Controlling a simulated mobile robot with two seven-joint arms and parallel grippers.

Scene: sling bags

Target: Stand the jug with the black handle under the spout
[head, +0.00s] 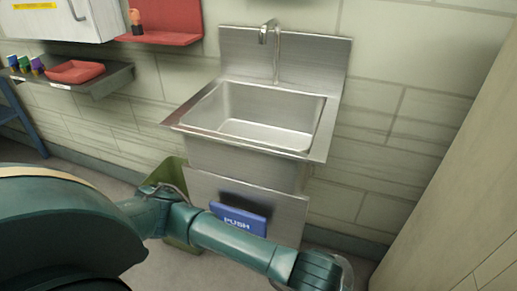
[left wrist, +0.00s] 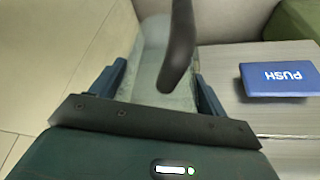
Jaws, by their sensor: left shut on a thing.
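The jug is clear, with a black handle (left wrist: 180,45), and fills the space ahead of my left gripper (left wrist: 160,88) in the left wrist view. The gripper's two fingers are shut on the jug (left wrist: 150,62), one on each side. In the head view, only a clear edge of the jug (head: 347,270) shows past my left wrist at the bottom; the rest is hidden or out of frame. The spout (head: 266,33) is a curved metal tap above the steel sink (head: 317,150), well above and behind the gripper. The basin below it looks empty. My right gripper is not in view.
A steel front panel with a blue PUSH plate (head: 238,218) stands below the sink, behind my left forearm. A green bin (head: 172,174) is beside it. A shelf (head: 98,85) with a red tray (head: 75,71) and small cups is at the left. A beige wall (head: 455,160) closes the right.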

